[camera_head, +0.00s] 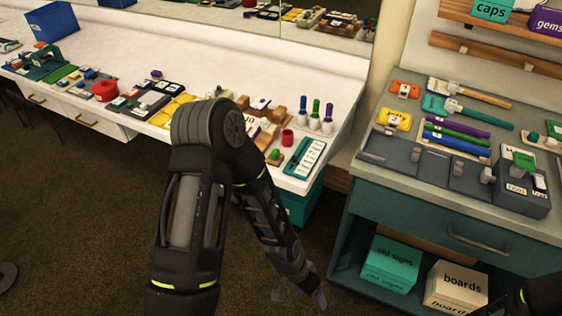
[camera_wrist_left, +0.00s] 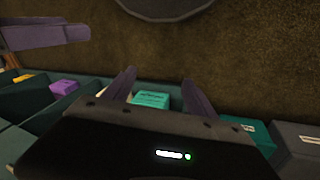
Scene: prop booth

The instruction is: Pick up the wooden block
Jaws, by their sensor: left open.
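Several small brown wooden pieces (camera_head: 278,114) stand on the white counter in the head view, just right of my left arm. They are small and partly hidden by my arm, and I cannot tell which is the wooden block. My left gripper (camera_head: 300,296) hangs low over the floor between the counter and the teal cabinet, well below and apart from these pieces. In the left wrist view my left gripper (camera_wrist_left: 160,90) has its two purple-grey fingers spread with nothing held. I make out no wooden block there.
The white counter (camera_head: 232,50) is crowded with small props. A teal cabinet (camera_head: 440,212) stands at right, with an "old signs" box (camera_head: 390,262) and a "boards" box (camera_head: 455,286) low in it. Carpet (camera_head: 80,210) is open at left.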

